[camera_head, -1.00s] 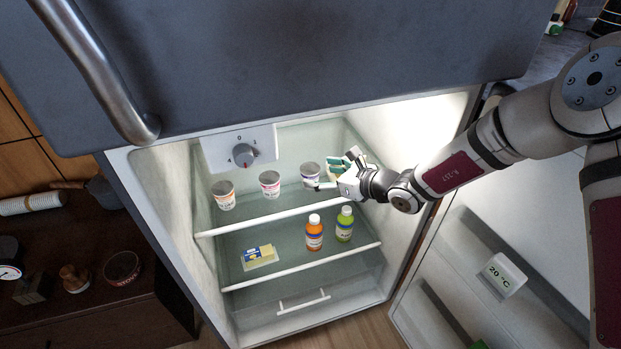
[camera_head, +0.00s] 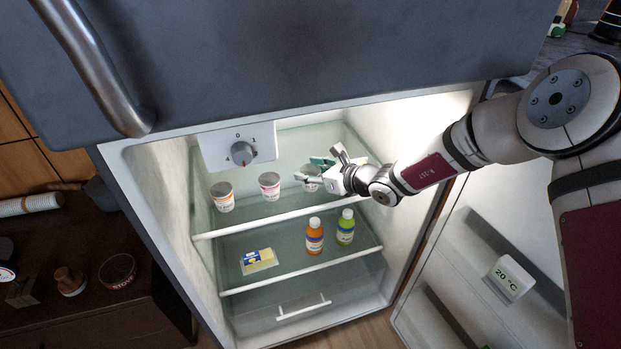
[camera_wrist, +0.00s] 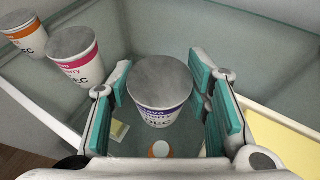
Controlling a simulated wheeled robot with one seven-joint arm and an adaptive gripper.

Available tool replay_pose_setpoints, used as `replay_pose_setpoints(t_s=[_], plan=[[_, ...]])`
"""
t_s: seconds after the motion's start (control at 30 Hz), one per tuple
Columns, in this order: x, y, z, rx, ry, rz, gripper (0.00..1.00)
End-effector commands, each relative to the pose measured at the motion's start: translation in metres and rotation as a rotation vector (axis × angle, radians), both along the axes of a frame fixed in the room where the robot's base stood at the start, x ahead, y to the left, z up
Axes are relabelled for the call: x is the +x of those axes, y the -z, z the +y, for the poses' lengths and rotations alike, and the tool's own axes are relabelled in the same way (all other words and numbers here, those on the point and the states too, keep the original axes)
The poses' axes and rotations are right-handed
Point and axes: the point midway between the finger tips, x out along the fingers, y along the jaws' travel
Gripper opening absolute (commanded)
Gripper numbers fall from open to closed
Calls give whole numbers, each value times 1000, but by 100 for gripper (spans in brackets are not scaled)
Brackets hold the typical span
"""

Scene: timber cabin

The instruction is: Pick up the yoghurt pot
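Three yoghurt pots with grey lids stand on the fridge's upper shelf. The one with the purple-blue label (camera_wrist: 160,92) is between the fingers of my gripper (camera_wrist: 161,65), and shows partly hidden in the head view (camera_head: 311,172). My gripper (camera_head: 319,166) is open, its teal pads on either side of this pot, with a visible gap at least on the right. The pink-labelled pot (camera_head: 270,187) stands to the left and the orange-labelled pot (camera_head: 223,197) further left; both also show in the wrist view, pink (camera_wrist: 75,55) and orange (camera_wrist: 25,33).
A pale yellow item (camera_wrist: 285,135) lies right of my gripper. The glass shelf (camera_head: 245,215) has a white front edge. Below stand an orange bottle (camera_head: 314,238), a green bottle (camera_head: 345,229) and a yellow-blue packet (camera_head: 258,261). The fridge door (camera_head: 470,265) is open at the right.

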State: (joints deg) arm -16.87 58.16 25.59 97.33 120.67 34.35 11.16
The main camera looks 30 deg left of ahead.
Motion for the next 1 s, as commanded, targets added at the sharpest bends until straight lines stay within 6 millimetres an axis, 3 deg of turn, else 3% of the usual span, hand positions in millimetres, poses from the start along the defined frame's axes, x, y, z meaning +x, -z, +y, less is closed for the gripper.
replay_pose_setpoints(t_s=[0.43,0.7,1.0], plan=[[0,-6,0,1,0,-1,13],[0,-41,0,1,0,-4,13],[-53,-44,-52,-3,-1,3,13]])
